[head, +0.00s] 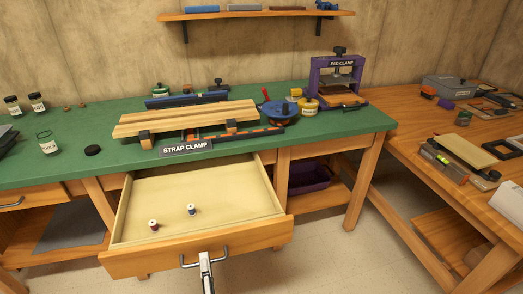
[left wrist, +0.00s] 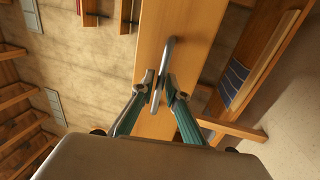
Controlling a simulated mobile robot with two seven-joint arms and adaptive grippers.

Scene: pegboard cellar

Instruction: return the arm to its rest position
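The wooden drawer (head: 200,250) under the green bench is pulled out, with two small spools (head: 191,210) inside. Its metal bar handle (head: 190,264) is on the front face. My left gripper (head: 204,256) is at the middle of this handle, reaching up from the bottom edge of the head view. In the left wrist view, the two fingers (left wrist: 160,88) sit close on either side of the handle bar (left wrist: 170,52) and appear shut on it. The wooden drawer front (left wrist: 190,20) lies behind. My right gripper is in neither view.
The green bench (head: 75,131) carries a strap clamp with wooden boards (head: 185,118), a pad clamp (head: 335,77) and jars (head: 38,102). A second wooden bench (head: 405,140) with tools stands at right. Floor (head: 330,255) right of the drawer is clear.

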